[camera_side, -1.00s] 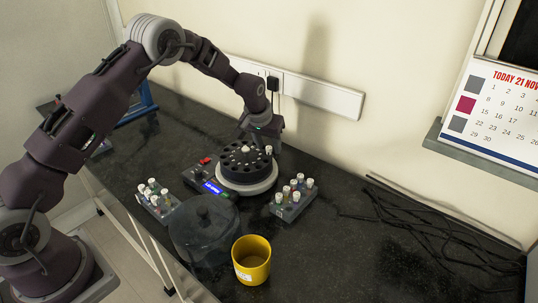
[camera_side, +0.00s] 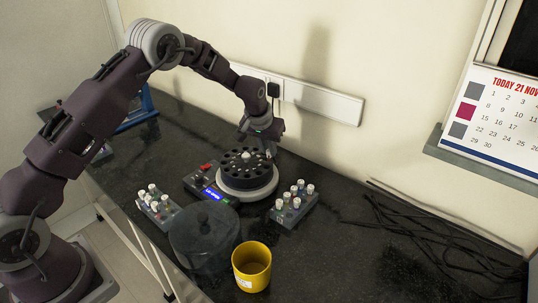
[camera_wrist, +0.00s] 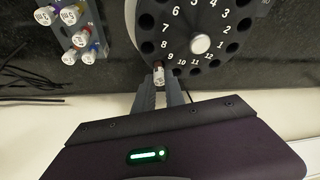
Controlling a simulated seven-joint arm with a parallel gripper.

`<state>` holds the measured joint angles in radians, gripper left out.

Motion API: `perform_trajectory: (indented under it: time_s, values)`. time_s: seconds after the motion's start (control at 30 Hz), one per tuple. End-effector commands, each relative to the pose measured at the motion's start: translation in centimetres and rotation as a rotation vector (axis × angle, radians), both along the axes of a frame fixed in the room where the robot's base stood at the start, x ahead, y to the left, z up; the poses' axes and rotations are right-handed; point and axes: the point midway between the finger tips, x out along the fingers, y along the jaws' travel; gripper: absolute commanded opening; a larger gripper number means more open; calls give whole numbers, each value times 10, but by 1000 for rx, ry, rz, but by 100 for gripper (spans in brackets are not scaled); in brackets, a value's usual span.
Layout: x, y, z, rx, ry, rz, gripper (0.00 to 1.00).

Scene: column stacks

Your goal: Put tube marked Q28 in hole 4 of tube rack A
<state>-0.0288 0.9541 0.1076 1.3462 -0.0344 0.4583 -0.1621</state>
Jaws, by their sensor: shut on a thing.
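My gripper (camera_wrist: 159,86) is shut on a tube (camera_wrist: 158,77) with a reddish and white top, at the rim of the black numbered rotor (camera_wrist: 192,22). The tube is at or over the hole by number 9; I cannot tell how deep it sits, and its mark is too small to read. In the side view my gripper (camera_side: 268,147) is at the back right of the rotor (camera_side: 246,184). One tube rack (camera_side: 152,216) stands left of the rotor and another (camera_side: 289,217) right of it, each with several white-capped tubes. No rack letter is readable.
A dark round lid (camera_side: 204,234) with a knob lies in front of the rotor, beside a yellow mug (camera_side: 251,266). A box with a lit blue display (camera_side: 214,194) adjoins the rotor. Black cables (camera_side: 415,230) lie at the right. The wall is close behind.

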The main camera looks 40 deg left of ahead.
Motion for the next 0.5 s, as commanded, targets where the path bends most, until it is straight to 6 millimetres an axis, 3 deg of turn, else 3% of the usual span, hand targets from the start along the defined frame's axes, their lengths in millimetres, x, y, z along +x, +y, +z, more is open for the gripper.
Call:
perform_trajectory:
  time_s: [0.2,0.5]
  values:
    - [1,0,57,1,-6,-1,0]
    - [1,0,112,0,-5,0,0]
